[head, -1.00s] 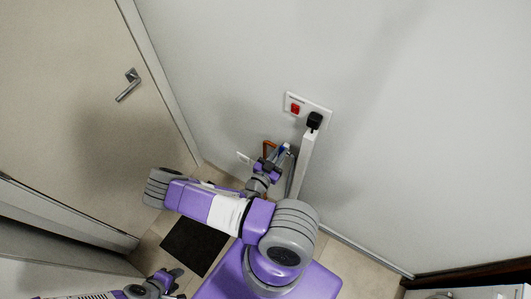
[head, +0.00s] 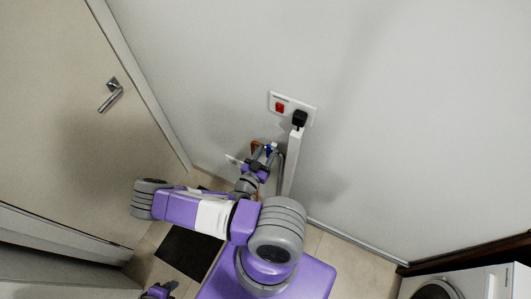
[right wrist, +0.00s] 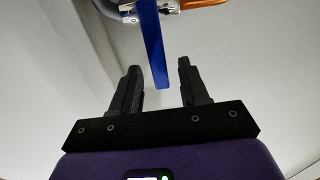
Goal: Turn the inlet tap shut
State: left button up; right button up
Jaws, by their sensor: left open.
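The inlet tap has a long flat blue lever (right wrist: 153,45) that hangs down from a silver fitting in the right wrist view. A small blue part of it shows in the head view (head: 268,150). My right gripper (right wrist: 159,72) is open, with its two dark fingers apart on either side of the lever's lower end. I see no finger touching the lever. In the head view my right gripper (head: 260,160) is at the pipes by the wall, partly hiding the tap. My left gripper (head: 160,290) is open at the bottom edge, partly cut off, far from the tap.
A copper-coloured pipe (right wrist: 202,3) joins the silver fitting. A wall socket (head: 292,107) with a black plug (head: 299,119) sits above the white trunking. A door (head: 60,110) is at left, a dark mat (head: 188,252) on the floor. A white appliance (head: 470,285) stands at bottom right.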

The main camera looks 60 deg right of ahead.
jog(key=a, duration=0.7)
jog(key=shift+a, duration=0.3)
jog(key=shift+s, duration=0.1)
dwell(0.3)
